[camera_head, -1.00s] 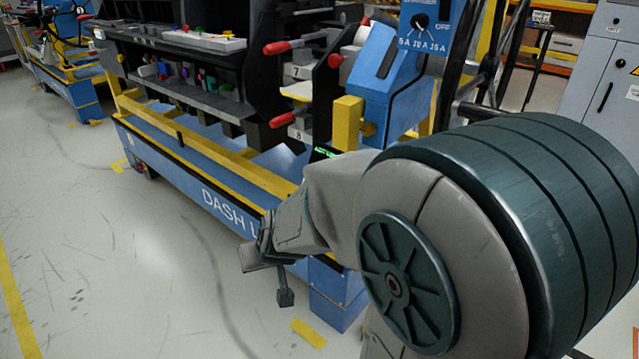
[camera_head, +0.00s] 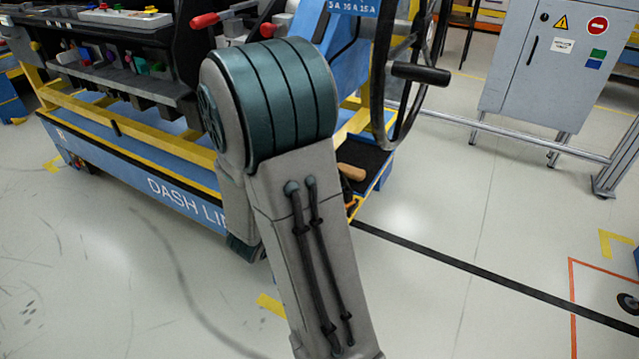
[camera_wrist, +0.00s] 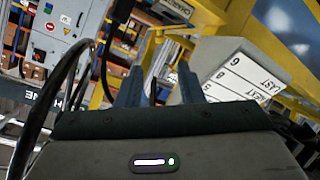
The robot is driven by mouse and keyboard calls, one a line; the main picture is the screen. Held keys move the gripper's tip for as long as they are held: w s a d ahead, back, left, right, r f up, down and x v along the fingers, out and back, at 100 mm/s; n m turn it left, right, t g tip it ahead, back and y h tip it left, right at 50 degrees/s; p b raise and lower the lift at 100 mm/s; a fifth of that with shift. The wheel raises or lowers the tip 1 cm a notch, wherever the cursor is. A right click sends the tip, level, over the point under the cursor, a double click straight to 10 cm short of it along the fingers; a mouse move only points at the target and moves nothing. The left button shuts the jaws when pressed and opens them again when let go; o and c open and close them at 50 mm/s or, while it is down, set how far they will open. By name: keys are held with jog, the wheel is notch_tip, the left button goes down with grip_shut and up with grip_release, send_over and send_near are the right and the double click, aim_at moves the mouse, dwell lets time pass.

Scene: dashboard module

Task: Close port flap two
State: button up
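I cannot pick out port flap two in either view. The dashboard module (camera_head: 140,65) stands at the upper left in the head view, with a row of small coloured parts along its dark shelf. A red handle (camera_head: 205,20) sticks out at its right end. My arm hides part of that end. In the wrist view my gripper (camera_wrist: 160,88) points at the rig with two blue-grey fingers apart and nothing visible between them. A pale box with upside-down labels (camera_wrist: 245,85) is right of the fingers. In the head view the gripper is mostly hidden behind my arm.
A blue base with a yellow rail (camera_head: 150,145) runs below the module. A black steering wheel (camera_head: 412,75) stands right of my arm, above a tray holding a wooden-handled tool (camera_head: 351,172). A grey cabinet (camera_head: 545,80) is at the far right. The floor in front is clear.

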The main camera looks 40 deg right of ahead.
jog(key=b+x, duration=0.3)
jog(key=x, duration=0.9)
jog(key=shift+w+d+f+b, duration=0.1)
jog(key=shift+w+d+b, duration=0.05)
jog(key=shift+b, duration=0.25)
grip_shut()
